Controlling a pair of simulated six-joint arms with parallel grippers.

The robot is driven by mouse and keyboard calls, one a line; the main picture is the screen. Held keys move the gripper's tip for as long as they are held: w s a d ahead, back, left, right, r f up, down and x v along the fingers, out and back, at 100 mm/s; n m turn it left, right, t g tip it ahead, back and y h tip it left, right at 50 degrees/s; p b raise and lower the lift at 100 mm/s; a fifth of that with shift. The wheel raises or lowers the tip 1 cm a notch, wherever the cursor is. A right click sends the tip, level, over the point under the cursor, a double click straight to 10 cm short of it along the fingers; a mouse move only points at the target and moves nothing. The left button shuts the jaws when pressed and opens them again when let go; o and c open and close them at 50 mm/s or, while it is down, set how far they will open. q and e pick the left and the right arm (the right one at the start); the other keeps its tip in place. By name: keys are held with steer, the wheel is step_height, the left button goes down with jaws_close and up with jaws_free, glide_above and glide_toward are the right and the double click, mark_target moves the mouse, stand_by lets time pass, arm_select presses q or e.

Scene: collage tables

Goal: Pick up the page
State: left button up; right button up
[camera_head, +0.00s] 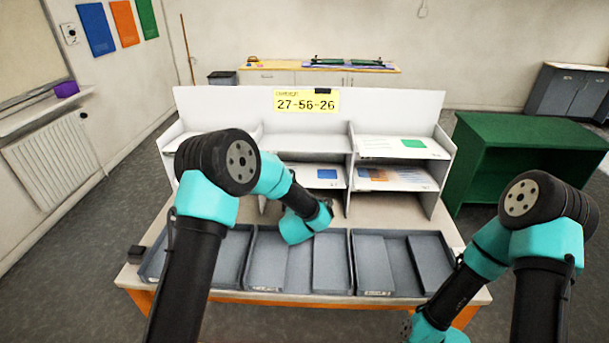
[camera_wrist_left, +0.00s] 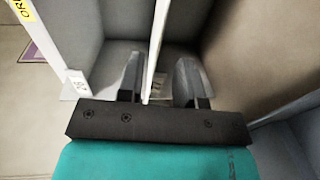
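Printed pages lie in the white shelf unit (camera_head: 225,108): one with a green square (camera_head: 414,143) in the upper right compartment, one with a blue square (camera_head: 326,174) in the lower middle, and one with an orange patch (camera_head: 375,175) in the lower right. My left arm reaches to the shelf's left-middle part and hides its gripper in the head view. In the left wrist view, my left gripper (camera_wrist_left: 160,75) is open, its fingers on either side of a thin white edge (camera_wrist_left: 157,45). I cannot tell whether this is a page or a shelf panel. My right gripper's fingers are out of view.
Grey trays (camera_head: 375,292) line the table front below the shelf. A yellow sign (camera_head: 306,101) reads 27-56-26. A green cabinet (camera_head: 530,130) stands at right. In the left wrist view, grey compartment walls enclose the fingers and a purple-edged patch (camera_wrist_left: 38,50) shows at left.

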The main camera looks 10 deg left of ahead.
arm_select(q)
steer(key=shift+w+f, duration=0.15)
steer(key=shift+w, duration=1.15)
steer(key=shift+w+f, duration=0.1)
steer(key=shift+w, duration=1.2)
jaws_close()
